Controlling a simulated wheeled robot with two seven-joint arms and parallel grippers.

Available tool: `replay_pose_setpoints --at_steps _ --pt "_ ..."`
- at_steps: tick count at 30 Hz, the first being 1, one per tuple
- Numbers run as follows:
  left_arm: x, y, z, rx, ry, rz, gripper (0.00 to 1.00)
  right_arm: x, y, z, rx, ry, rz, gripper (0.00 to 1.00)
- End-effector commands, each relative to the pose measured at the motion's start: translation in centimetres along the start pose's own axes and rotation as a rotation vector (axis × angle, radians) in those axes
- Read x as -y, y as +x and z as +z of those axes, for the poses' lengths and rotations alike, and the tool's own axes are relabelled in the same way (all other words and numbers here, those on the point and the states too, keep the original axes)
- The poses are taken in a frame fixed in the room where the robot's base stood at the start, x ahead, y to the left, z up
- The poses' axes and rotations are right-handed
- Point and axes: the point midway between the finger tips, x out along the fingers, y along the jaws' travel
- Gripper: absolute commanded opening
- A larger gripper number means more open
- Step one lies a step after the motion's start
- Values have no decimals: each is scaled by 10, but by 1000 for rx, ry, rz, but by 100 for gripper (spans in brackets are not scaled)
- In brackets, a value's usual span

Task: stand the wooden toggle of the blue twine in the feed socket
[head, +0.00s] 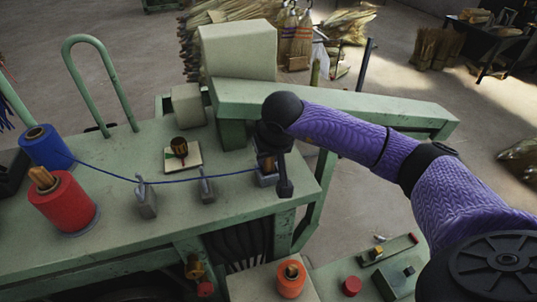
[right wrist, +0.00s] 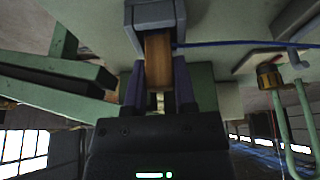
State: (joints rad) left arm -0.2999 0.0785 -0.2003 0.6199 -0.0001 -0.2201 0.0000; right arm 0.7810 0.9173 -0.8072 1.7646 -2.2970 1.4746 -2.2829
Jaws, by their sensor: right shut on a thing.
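The wooden toggle (head: 266,163) is at the grey feed socket (head: 268,181) near the right end of the green bench. My right gripper (head: 274,160) is shut on it from above. In the right wrist view the toggle (right wrist: 158,62) sits between the two fingers (right wrist: 158,88), lined up with the socket (right wrist: 155,14). Its far end meets the socket's mouth; how deep it sits I cannot tell. The blue twine (head: 160,181) runs from the blue spool (head: 45,148) past two grey guides to the toggle. My left gripper is not in view.
The grey guides (head: 145,202) and (head: 207,188) stand on the bench (head: 105,250). A red spool (head: 65,205) stands at the left. A small plate with a dark knob (head: 180,150) lies behind the twine. A green beam (head: 340,102) crosses behind my right arm.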

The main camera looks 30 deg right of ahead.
Motion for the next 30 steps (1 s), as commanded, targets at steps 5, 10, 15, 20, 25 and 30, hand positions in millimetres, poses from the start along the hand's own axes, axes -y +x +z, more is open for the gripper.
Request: replay_pose_setpoints --at_steps 5,10,15,20,25,30 --pt "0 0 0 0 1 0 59 0 0 0 -1 0 0 0" --pt "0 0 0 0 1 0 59 0 0 0 0 0 0 0" --pt "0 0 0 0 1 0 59 0 0 0 0 0 0 51" --pt "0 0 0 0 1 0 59 0 0 0 0 0 0 75" --pt "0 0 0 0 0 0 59 0 0 0 0 0 0 75" --pt "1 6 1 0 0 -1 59 0 -24 -1 -6 -2 -2 75"
